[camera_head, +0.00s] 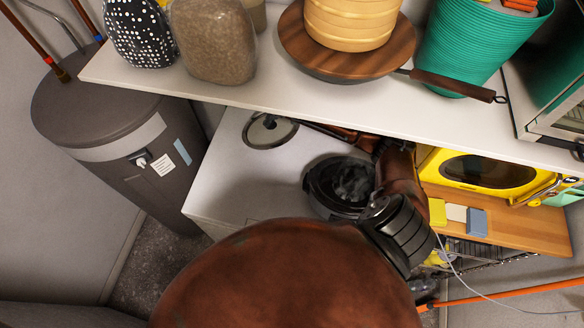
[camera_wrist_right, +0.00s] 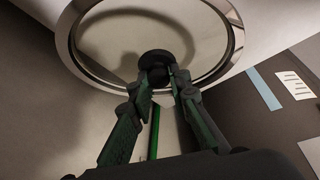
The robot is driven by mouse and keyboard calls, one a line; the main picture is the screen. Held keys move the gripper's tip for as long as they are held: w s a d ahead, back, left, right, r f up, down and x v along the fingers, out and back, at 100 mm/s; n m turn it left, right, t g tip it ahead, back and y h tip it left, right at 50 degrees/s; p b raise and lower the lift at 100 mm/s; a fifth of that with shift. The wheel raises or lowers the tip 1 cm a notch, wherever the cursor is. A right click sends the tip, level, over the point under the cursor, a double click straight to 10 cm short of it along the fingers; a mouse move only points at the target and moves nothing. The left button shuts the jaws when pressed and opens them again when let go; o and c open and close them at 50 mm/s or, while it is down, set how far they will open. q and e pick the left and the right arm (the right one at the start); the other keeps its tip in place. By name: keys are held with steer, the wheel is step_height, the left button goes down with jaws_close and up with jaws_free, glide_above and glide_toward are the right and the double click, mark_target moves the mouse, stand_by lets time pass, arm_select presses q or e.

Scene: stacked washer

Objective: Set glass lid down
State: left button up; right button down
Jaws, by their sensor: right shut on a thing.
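The glass lid (camera_head: 270,131) is round, with a metal rim and a black knob. It is over the left part of the white surface (camera_head: 225,170) under the shelf. In the right wrist view the lid (camera_wrist_right: 205,72) fills the top, and my right gripper (camera_wrist_right: 158,80) is shut on its black knob (camera_wrist_right: 154,57). I cannot tell whether the rim touches the surface. In the head view my right gripper is partly hidden by the shelf's front edge. A dark pot (camera_head: 338,187) stands open to the right of the lid, partly hidden by my arm. My left gripper is out of view.
A grey bin (camera_head: 110,120) stands left. A yellow appliance (camera_head: 487,170) and sponges sit right. White surface left and front of the lid is clear.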

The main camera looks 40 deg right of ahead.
mark_target(274, 124)
steer(key=shift+w+d, duration=0.35)
steer(key=shift+d, duration=0.45)
steer(key=shift+d+f, duration=0.2)
steer(key=shift+d, duration=0.05)
step_height(274, 124, down, 5)
steer(key=shift+w+p, duration=0.1)
steer(key=shift+p, duration=0.2)
steer(key=shift+f, duration=2.15)
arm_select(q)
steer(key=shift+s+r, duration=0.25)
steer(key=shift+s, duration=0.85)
arm_select(e)
steer(key=c, duration=1.8)
jaws_free()
steer(key=shift+f, duration=0.1)
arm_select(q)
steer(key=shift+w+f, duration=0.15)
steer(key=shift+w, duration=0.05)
arm_select(e)
steer(key=v, duration=1.2)
steer(key=shift+a, duration=0.1)
